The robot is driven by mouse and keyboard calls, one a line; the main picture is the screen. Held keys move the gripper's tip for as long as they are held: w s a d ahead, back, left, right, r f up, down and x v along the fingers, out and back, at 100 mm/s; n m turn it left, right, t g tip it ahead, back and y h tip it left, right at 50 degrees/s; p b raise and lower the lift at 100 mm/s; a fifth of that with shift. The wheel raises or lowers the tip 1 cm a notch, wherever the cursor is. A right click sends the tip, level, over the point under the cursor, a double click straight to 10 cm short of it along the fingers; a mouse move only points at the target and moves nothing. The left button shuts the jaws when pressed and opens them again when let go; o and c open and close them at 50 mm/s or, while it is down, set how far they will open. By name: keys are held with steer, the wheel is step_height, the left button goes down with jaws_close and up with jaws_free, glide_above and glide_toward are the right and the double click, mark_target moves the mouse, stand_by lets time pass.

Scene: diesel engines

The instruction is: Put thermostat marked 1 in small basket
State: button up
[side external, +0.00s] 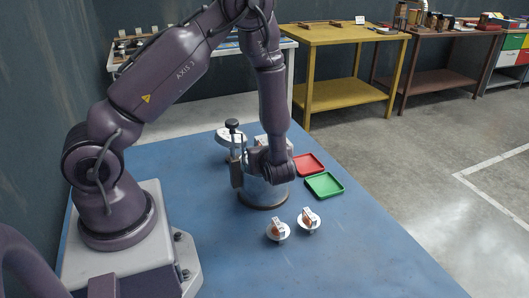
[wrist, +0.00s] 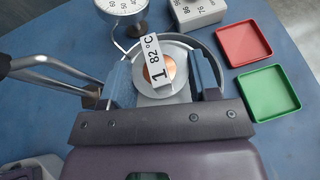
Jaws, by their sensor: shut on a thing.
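The thermostat marked 1 (wrist: 157,62) is a pale round flange with a copper-coloured centre and a white tag reading "1 82 °C". My gripper (wrist: 162,78) is shut on it, one finger at each side, in the wrist view. In the side view my gripper (side external: 268,170) points down at a round metal pot (side external: 264,197). The pot's rim (wrist: 221,66) curves around the thermostat in the wrist view. I cannot make out a separate small basket. How deep the thermostat sits is hidden by my gripper.
Two more tagged thermostats (side external: 278,230) (side external: 308,220) stand on the blue table in front of the pot. A red tray (wrist: 243,43) and a green tray (wrist: 267,92) lie to the right. A dial gauge (wrist: 122,6) and a metal handle (wrist: 45,66) are close by.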

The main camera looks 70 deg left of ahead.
steer(key=shift+f, duration=0.15)
steer(key=o, duration=0.7)
steer(key=shift+c, duration=0.2)
steer(key=r+v, duration=0.1)
steer(key=v, duration=1.1)
steer(key=s+d+r+n+t+h, duration=0.1)
steer(key=s+d+r+n+h, duration=0.1)
steer(key=s+r+n+h, duration=0.3)
steer(key=s+d+r+n+t+h, duration=0.2)
steer(key=s+r+n+h, duration=0.4)
steer(key=r+n, duration=0.7)
steer(key=shift+r+n+h, duration=0.25)
steer(key=shift+n+h, duration=0.85)
steer(key=shift+h, duration=0.1)
